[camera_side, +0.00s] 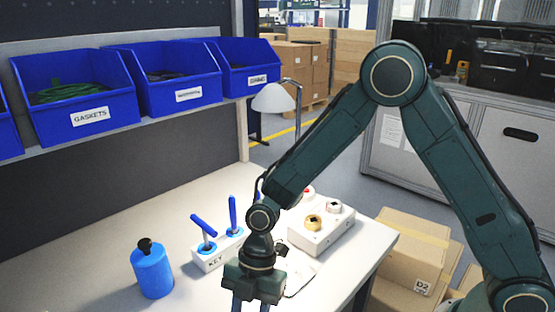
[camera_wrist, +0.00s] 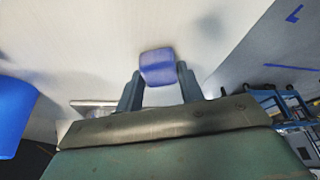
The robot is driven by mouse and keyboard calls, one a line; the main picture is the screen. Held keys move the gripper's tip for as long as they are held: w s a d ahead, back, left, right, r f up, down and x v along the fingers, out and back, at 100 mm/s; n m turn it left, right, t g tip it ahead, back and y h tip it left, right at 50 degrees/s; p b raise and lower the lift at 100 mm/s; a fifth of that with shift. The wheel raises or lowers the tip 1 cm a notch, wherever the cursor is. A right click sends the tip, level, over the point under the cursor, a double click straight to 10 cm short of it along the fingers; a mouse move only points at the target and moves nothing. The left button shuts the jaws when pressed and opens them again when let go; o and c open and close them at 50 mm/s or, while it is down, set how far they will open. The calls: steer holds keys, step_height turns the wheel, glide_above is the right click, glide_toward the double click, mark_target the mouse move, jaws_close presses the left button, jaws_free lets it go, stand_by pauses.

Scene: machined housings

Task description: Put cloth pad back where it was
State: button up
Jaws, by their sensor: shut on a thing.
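My gripper (camera_side: 251,304) points down over the front part of the pale bench top (camera_side: 180,230), at the lower edge of the side view. In the wrist view, a blue-violet cloth pad (camera_wrist: 158,66) sits between the two fingers of my gripper (camera_wrist: 159,80), which are shut on it. The pad sticks out past the fingertips, over a pale surface. The pad does not show in the side view, where the fingertips are cut off by the frame. I cannot tell how high it is above the bench.
A blue bottle (camera_side: 152,273) stands left of my gripper. Behind it are a white holder (camera_side: 216,252) with blue-handled tools and a white block (camera_side: 321,234) with round knobs. A lamp (camera_side: 274,98) and blue bins (camera_side: 78,100) are farther back. Cartons (camera_side: 405,255) stand beyond the bench's right edge.

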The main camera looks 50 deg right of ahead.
steer(key=o, duration=0.9)
steer(key=shift+r, duration=0.1)
steer(key=shift+v, duration=6.05)
steer(key=shift+s+r, duration=0.1)
